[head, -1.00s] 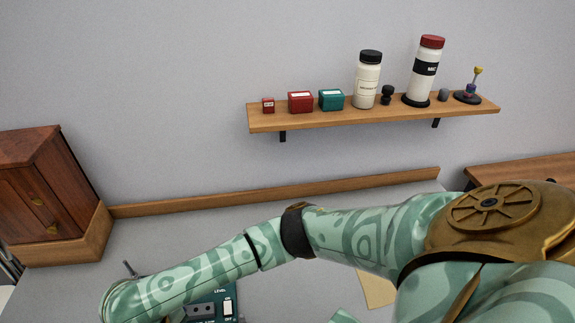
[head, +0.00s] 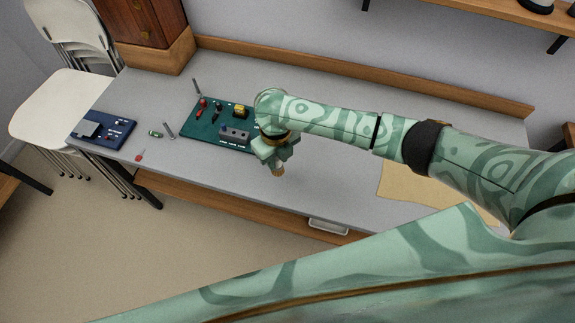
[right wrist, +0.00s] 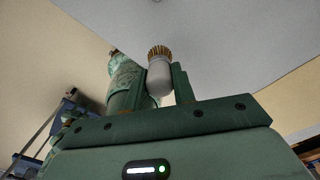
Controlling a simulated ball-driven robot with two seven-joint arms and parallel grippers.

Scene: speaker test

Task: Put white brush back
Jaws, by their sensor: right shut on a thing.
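My right gripper (head: 274,158) hangs over the front part of the grey workbench, right of the green board. In the right wrist view, the right gripper (right wrist: 158,88) is shut on the white brush (right wrist: 160,76), a rounded white body with tan bristles at its end. In the head view only a small tan tip of the brush (head: 279,171) shows below the fingers. My left gripper is not in view.
On the workbench (head: 235,176) stand a green board (head: 203,130) with parts and a blue device (head: 104,130). Small loose items lie between them. A tan sheet (head: 405,188) lies right. A wooden cabinet (head: 143,22) is at the back left, beside white chairs (head: 60,98).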

